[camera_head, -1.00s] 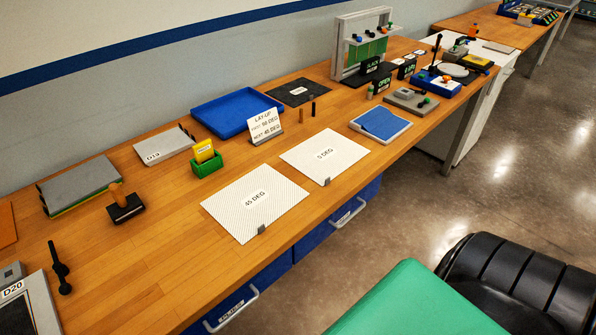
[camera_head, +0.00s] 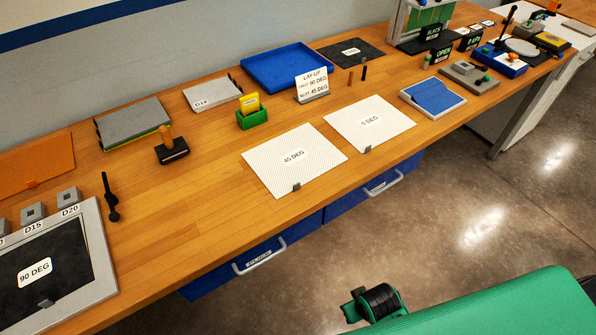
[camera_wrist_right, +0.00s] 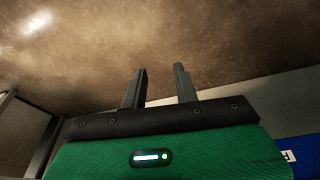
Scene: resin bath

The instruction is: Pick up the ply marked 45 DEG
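The white ply marked 45 DEG (camera_head: 270,168) lies flat on the wooden bench near its front edge. A small grey tab (camera_head: 296,187) sits at its front edge. The white ply marked 0 DEG (camera_head: 395,118) lies to its right. A dark ply marked 90 DEG (camera_head: 62,248) lies in a grey frame at the left front. My right gripper (camera_wrist_right: 160,85) shows in the right wrist view, its two fingers apart with nothing between them, over the floor. In the head view a green part of my arm is at the lower right. My left gripper is not in view.
A lay-up sign (camera_head: 312,86) stands behind the plies, beside a blue tray (camera_head: 288,48). A green holder with a yellow card (camera_head: 251,118), a stamp (camera_head: 171,150) and a black handled tool (camera_head: 111,197) stand farther left. Bare bench lies left of the 45 DEG ply.

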